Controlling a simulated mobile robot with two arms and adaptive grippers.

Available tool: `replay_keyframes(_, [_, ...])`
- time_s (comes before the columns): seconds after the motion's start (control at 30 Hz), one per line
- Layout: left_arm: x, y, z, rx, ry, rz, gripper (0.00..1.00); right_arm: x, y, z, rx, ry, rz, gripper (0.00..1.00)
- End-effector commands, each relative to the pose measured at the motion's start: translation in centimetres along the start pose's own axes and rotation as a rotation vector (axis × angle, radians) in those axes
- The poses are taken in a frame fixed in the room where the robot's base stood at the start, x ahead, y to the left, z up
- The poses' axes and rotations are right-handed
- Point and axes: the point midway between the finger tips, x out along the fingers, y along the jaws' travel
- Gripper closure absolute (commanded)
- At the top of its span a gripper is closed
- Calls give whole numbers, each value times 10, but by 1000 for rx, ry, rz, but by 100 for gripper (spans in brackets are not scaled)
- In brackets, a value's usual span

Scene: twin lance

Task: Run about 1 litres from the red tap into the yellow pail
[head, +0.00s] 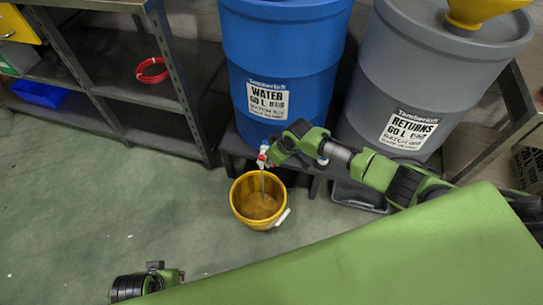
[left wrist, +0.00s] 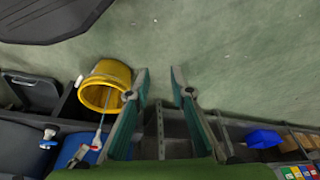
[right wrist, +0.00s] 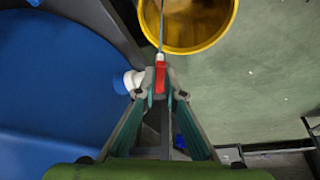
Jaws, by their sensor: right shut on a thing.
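The yellow pail (head: 262,226) stands upright on the floor below the blue water drum (head: 284,60). The red tap (right wrist: 160,77) is at the drum's low front, with a white fitting (right wrist: 133,81) beside it. A thin stream runs from the tap into the pail (right wrist: 190,50). Liquid seems to cover the pail's bottom; its level is hard to tell. My right gripper (right wrist: 160,94) is shut on the red tap's handle. My left gripper (left wrist: 160,75) is open and empty, away from the pail (left wrist: 118,72), which shows in the left wrist view.
A grey returns drum (head: 405,75) with a yellow funnel (head: 478,10) stands right of the blue drum. Both rest on a low dark stand. A shelf (head: 120,95) at left holds a red coil (head: 152,70) and a blue bin (head: 40,94). The green floor left of the pail is clear.

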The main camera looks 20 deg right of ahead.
Motion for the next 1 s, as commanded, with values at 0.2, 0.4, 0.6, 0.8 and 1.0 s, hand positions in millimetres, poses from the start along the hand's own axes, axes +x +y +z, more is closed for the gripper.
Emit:
replay_keyframes(0.2, [20, 1, 7, 2, -11, 2, 79, -1, -2, -2, 27, 5, 10, 100])
replay_keyframes(0.4, [23, 2, 8, 2, -10, 2, 79, 0, -2, -2, 30, 5, 11, 100])
replay_keyframes(0.6, [23, 2, 8, 2, -10, 2, 79, 0, -2, -2, 29, 5, 11, 80])
replay_keyframes(0.8, [23, 2, 7, 2, -10, 2, 79, 0, -2, -1, 29, 3, 11, 74])
replay_keyframes(1.0, [23, 1, 8, 1, -11, 2, 79, -1, -2, 0, 29, 2, 11, 74])
